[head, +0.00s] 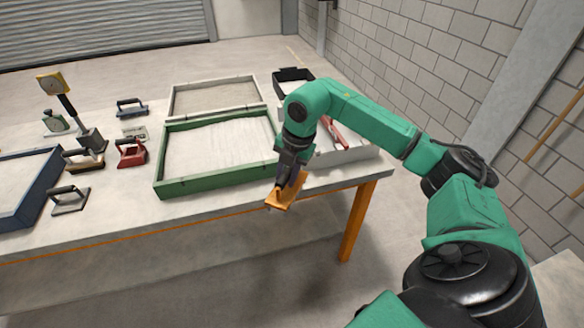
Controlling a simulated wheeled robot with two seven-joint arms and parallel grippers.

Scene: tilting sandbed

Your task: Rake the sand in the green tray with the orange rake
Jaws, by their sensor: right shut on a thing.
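The green tray (222,183) lies on the table, filled with pale, fairly smooth-looking sand (215,146). The orange rake (284,194) is in my right gripper (290,172), which is shut on it. The rake is held near the table's front edge, just in front of the tray's right front corner, with its head low. I cannot tell whether it touches the table. The gripper's fingers are partly hidden by the wrist and the rake. My left gripper is not in view.
A grey-beige tray (215,82) stands behind the green one, and a blue tray (40,188) is at the left. Several hand tools, including a red float (131,155), and a yellow-topped gauge (52,83) stand between. A white box (345,155) with red contents is right of the green tray.

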